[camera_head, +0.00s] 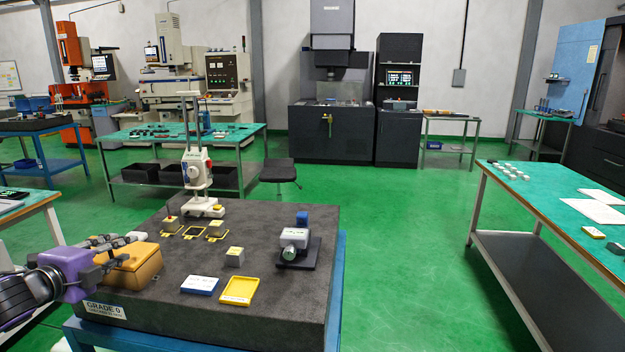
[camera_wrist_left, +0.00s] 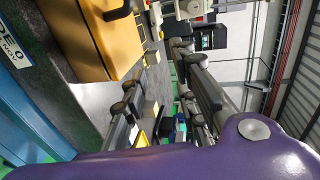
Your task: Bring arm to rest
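My left gripper (camera_head: 124,246), on a purple wrist, reaches in from the left at the near left corner of the dark granite plate (camera_head: 270,243). Its fingers point right, by the top of a tan wooden box (camera_head: 137,274). In the left wrist view the two fingers of the gripper (camera_wrist_left: 158,78) stand apart with nothing between them. The wooden box (camera_wrist_left: 95,35) shows beside them there; I cannot tell whether they touch. My right gripper is in neither view.
The plate bears a white height gauge (camera_head: 196,170), small blocks on yellow-edged mats, a grey block (camera_head: 235,257), a blue-white box (camera_head: 200,285), a yellow tray (camera_head: 240,291) and a dark fixture (camera_head: 297,250). Green floor is clear between plate and right bench (camera_head: 535,215).

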